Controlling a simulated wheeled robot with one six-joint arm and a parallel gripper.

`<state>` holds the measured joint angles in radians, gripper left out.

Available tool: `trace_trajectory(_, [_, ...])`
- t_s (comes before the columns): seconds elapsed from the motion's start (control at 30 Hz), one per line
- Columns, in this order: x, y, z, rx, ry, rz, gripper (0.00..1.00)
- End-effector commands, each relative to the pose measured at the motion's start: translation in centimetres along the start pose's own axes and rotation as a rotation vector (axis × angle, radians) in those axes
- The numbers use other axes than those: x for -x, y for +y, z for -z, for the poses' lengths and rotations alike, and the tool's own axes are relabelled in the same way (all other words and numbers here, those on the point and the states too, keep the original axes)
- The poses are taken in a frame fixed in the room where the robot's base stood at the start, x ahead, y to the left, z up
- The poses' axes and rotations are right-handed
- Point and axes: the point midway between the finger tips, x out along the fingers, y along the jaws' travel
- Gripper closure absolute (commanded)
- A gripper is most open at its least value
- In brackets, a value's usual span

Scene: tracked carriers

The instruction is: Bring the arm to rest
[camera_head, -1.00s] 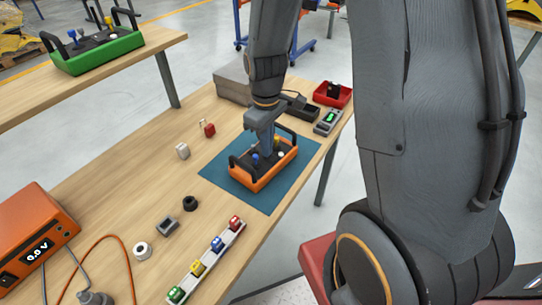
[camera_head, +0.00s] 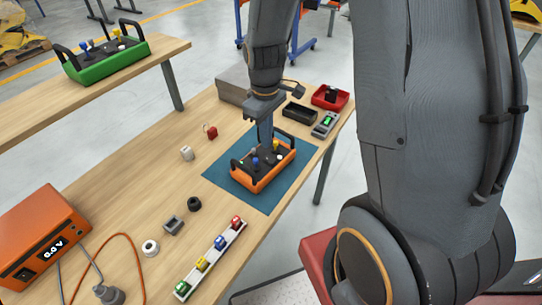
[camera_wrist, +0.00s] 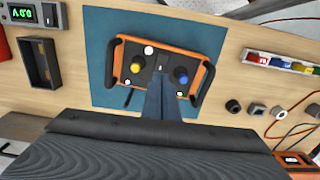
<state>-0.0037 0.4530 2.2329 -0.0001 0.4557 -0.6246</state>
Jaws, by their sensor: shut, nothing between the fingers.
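My gripper (camera_head: 265,140) is above the orange control box (camera_head: 262,178) on the teal mat (camera_head: 222,174) in the head view. Its fingers are together with nothing between them. In the wrist view my gripper (camera_wrist: 170,82) points at the middle of the orange control box (camera_wrist: 124,72), which has black handles, a yellow knob and a blue knob. The fingers hide part of the box. I cannot tell whether the fingertips touch it.
A strip of coloured blocks (camera_head: 212,262), a grey part (camera_head: 172,225), a black ring (camera_head: 194,204) and a white ring (camera_head: 150,247) lie nearer. A black tray (camera_head: 299,112), red bin (camera_head: 330,98) and meter (camera_head: 325,124) stand beyond the mat. An orange power supply (camera_head: 42,243) stands left.

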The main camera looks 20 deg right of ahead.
Motion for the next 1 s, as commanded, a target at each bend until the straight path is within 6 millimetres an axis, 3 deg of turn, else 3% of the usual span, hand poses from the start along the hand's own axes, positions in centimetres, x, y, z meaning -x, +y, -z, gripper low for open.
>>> trace_trajectory(0.2, [1.6, 0.0, 0.0, 0.0, 0.0, 0.0, 1.0])
trace_trajectory(0.77, [1.7, -0.1, -0.2, -0.015, 0.003, -0.002, 1.0])
trace_trajectory(1.0, [3.7, -2.1, -2.7, -0.248, 0.048, -0.026, 1.0])
